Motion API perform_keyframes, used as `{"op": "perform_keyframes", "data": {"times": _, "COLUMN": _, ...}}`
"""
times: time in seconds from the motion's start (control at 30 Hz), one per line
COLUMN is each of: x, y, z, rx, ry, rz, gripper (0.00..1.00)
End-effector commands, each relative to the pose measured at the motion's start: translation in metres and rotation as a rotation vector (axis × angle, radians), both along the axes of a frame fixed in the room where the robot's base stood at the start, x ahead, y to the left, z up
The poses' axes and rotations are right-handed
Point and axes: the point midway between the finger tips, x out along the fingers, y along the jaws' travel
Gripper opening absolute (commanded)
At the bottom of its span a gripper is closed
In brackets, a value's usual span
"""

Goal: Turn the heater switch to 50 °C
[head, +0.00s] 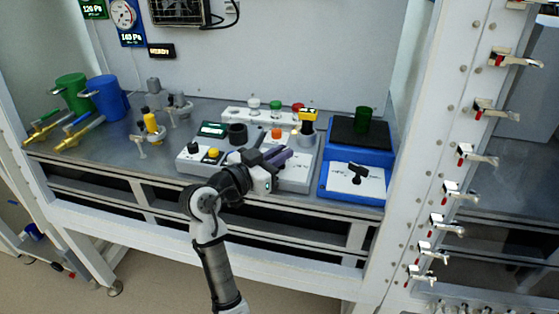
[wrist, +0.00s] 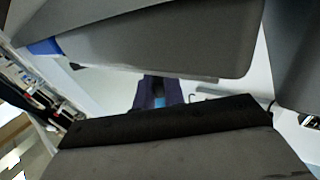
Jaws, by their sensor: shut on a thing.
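A blue box (head: 324,180) with a black top plate stands at the right of the bench. It looks like the heater. A black T-shaped switch (head: 358,173) sits on its white sloping front; the marks around it are too small to read. My gripper (head: 276,158) is left of this box, over the front of a white device (head: 293,178), apart from the black switch. It is shut on a dark purple thing (head: 283,157), which also shows in the wrist view (wrist: 158,92). The jaws hide much of it, so its shape is unclear.
A dark green cup (head: 364,120) stands on the black plate. A white box with black and yellow knobs (head: 208,160) is left of my gripper. Green (head: 72,92) and blue (head: 108,98) mugs stand far left.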

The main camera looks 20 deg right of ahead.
Motion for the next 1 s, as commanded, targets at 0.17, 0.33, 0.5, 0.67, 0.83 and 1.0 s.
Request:
{"op": "perform_keyframes", "data": {"times": 0.17, "x": 0.0013, "y": 0.0002, "z": 0.0001, "rx": -0.002, "ry": -0.003, "rz": -0.066, "gripper": 0.00}}
{"op": "perform_keyframes", "data": {"times": 0.33, "x": 0.0010, "y": -0.0004, "z": 0.0005, "rx": -0.001, "ry": -0.002, "rz": -0.100, "gripper": 0.00}}
{"op": "perform_keyframes", "data": {"times": 0.5, "x": 0.0007, "y": -0.0008, "z": 0.0013, "rx": -0.002, "ry": -0.002, "rz": -0.108, "gripper": 0.00}}
{"op": "perform_keyframes", "data": {"times": 0.67, "x": 0.0007, "y": -0.0009, "z": 0.0014, "rx": -0.002, "ry": -0.002, "rz": -0.108, "gripper": 0.00}}
{"op": "perform_keyframes", "data": {"times": 0.83, "x": 0.0007, "y": -0.0009, "z": 0.0013, "rx": -0.001, "ry": -0.002, "rz": -0.107, "gripper": 0.20}}
{"op": "perform_keyframes", "data": {"times": 1.0, "x": 0.0007, "y": -0.0006, "z": 0.0008, "rx": -0.001, "ry": 0.000, "rz": -0.107, "gripper": 0.33}}
